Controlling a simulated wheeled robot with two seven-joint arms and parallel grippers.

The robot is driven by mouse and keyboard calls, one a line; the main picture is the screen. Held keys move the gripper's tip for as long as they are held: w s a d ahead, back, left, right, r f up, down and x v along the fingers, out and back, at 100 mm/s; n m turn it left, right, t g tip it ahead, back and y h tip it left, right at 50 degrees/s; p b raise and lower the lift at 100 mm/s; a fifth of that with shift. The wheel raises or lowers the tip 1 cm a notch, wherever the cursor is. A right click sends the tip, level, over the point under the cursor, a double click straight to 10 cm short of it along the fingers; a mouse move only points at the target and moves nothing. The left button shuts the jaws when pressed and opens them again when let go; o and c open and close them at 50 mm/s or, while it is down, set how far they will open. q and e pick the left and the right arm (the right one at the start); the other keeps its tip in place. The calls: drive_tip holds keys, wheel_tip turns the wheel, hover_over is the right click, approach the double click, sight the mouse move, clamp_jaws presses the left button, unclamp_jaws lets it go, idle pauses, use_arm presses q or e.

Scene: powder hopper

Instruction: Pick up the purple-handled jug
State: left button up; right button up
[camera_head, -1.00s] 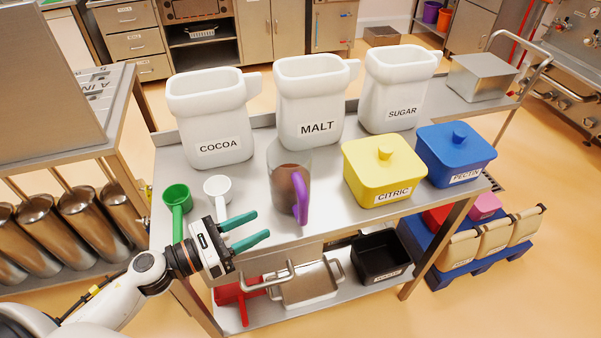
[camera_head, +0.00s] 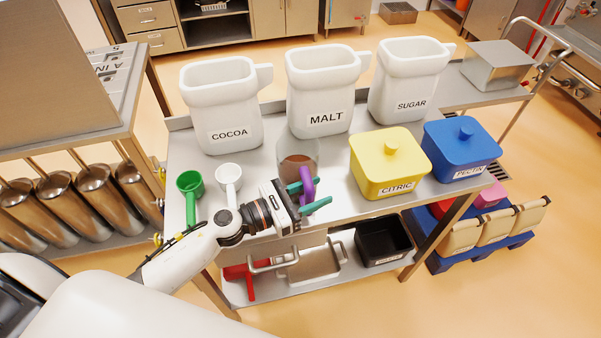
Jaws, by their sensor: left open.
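The purple-handled jug (camera_head: 298,154) is clear with brown powder inside. It stands on the steel table near its front edge, and its purple handle (camera_head: 307,185) faces the front. My left gripper (camera_head: 315,193) is open, with its teal fingers reaching to the handle. The handle shows between the two fingers in the picture. The upper finger is partly hidden by the handle, and I cannot tell whether either finger touches it. The jug's lower part is hidden behind my gripper. My right gripper is not in view.
White cocoa (camera_head: 221,105), malt (camera_head: 325,92) and sugar (camera_head: 408,80) containers stand behind the jug. A yellow citric box (camera_head: 388,163) and a blue pectin box (camera_head: 461,150) are to its right. A green scoop (camera_head: 190,185) and a white scoop (camera_head: 229,178) lie to the left.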

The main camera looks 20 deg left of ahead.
use_arm(q)
drive_tip(key=shift+w+d, duration=0.45)
drive_tip(key=shift+a, duration=0.1)
drive_tip(key=c, duration=0.9)
clamp_jaws()
drive_tip(key=shift+r, duration=0.2)
